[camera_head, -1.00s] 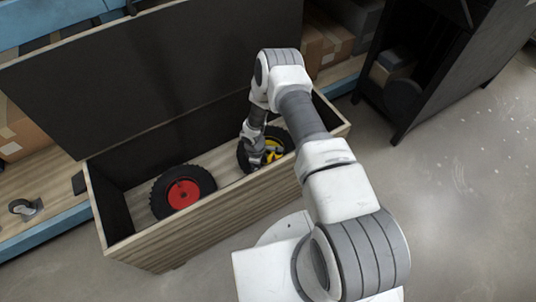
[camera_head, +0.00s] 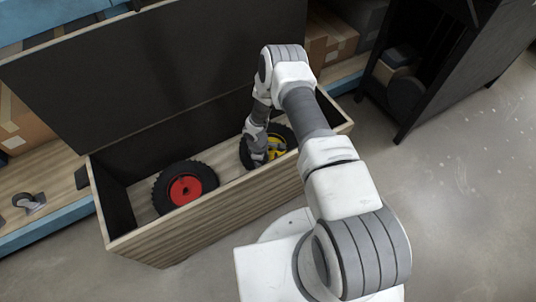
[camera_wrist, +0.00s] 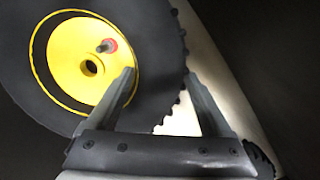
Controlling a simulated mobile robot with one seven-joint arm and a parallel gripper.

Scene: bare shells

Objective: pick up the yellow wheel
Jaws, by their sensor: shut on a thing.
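The yellow wheel (camera_head: 277,148), a black knobbly tyre with a yellow hub, is in the right part of an open wooden box (camera_head: 200,217). My gripper (camera_head: 258,157) reaches down into the box at this wheel and partly hides it. In the wrist view the yellow wheel (camera_wrist: 65,55) fills the upper left. There my gripper (camera_wrist: 160,80) has one finger over the hub side and the other past the tyre's outer edge, shut on the tyre. I cannot tell whether the wheel is clear of the box floor.
A second wheel with a red hub (camera_head: 185,190) lies in the left part of the box. The box's dark lid (camera_head: 150,75) stands open behind. A black cabinet (camera_head: 440,75) stands at the right. The grey floor (camera_head: 460,200) at right is clear.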

